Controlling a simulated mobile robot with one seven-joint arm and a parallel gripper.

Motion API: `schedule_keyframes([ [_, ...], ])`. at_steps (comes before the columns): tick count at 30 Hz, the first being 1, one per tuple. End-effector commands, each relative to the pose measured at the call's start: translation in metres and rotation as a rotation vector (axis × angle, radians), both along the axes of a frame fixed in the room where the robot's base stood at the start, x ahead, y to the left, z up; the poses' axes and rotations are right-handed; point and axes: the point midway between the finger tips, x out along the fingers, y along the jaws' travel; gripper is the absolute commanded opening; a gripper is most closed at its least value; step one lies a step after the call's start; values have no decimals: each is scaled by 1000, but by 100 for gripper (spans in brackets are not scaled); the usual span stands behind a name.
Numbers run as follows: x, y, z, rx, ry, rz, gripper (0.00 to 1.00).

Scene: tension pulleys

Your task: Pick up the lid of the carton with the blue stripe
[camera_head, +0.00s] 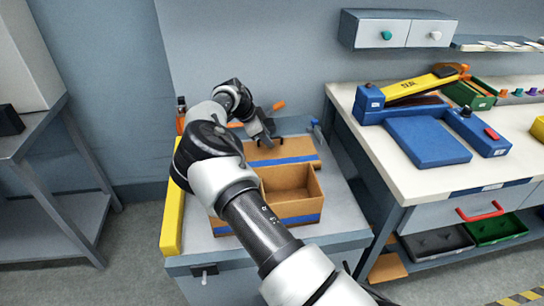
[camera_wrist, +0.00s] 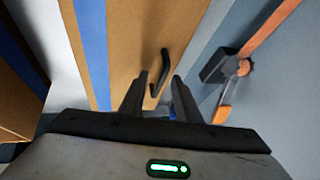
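The open brown carton (camera_head: 318,186) with a blue stripe stands on the small grey bench. Its likely lid (camera_head: 288,148), a brown panel with a blue stripe, is just behind it. In the wrist view the lid (camera_wrist: 122,30) fills the middle, with a curved black handle (camera_wrist: 163,70) on it. Part of the carton (camera_wrist: 15,95) shows at the left edge. My gripper (camera_wrist: 160,76) is open and empty, its fingertips near the handle, one to each side in the picture. I cannot tell the remaining depth. In the head view my gripper (camera_head: 266,136) is over the lid, partly hidden by my arm.
A yellow bar (camera_head: 172,215) runs along the bench's left side. An orange-handled tool (camera_wrist: 270,28) with a black part (camera_wrist: 218,66) lies right of the lid in the wrist view. A white workbench (camera_head: 372,150) with a blue fixture (camera_head: 428,140) stands to the right.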

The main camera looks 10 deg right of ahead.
Motion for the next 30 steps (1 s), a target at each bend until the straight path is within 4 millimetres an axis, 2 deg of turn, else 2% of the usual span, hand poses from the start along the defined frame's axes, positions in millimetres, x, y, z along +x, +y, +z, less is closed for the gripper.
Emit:
schedule_keyframes([
  [5,0,0,0,0,-1,0,30],
  [11,0,0,0,0,0,0,0],
  [25,0,0,2,0,0,1,0],
  [30,1,1,24,3,-3,0,0],
])
